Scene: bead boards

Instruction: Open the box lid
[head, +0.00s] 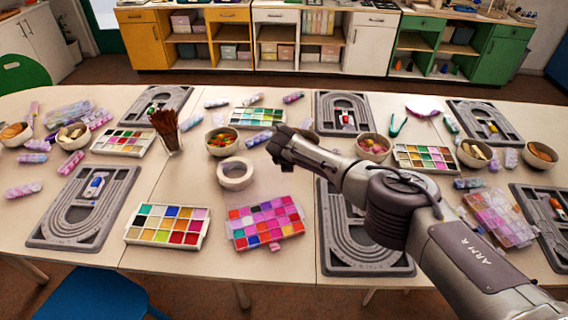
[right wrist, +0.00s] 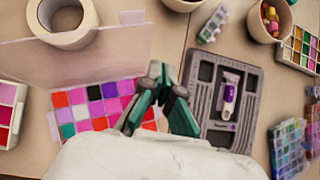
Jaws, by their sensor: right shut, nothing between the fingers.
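The box (head: 266,222) with pink, red and purple compartments lies on the table's near middle in the head view. In the right wrist view the box (right wrist: 90,108) is partly hidden by my gripper. A clear lid panel (right wrist: 85,58) stands tilted up from the box there, overlapping the tape roll. The lid is hard to make out in the head view. My right gripper (head: 279,143) is above the table, beyond the box in the picture. In the wrist view its fingers (right wrist: 163,84) are shut and empty beside the lid's right end. My left gripper is out of view.
Bowls, including one with beads (head: 221,141), and a brush cup (head: 170,142) stand behind.

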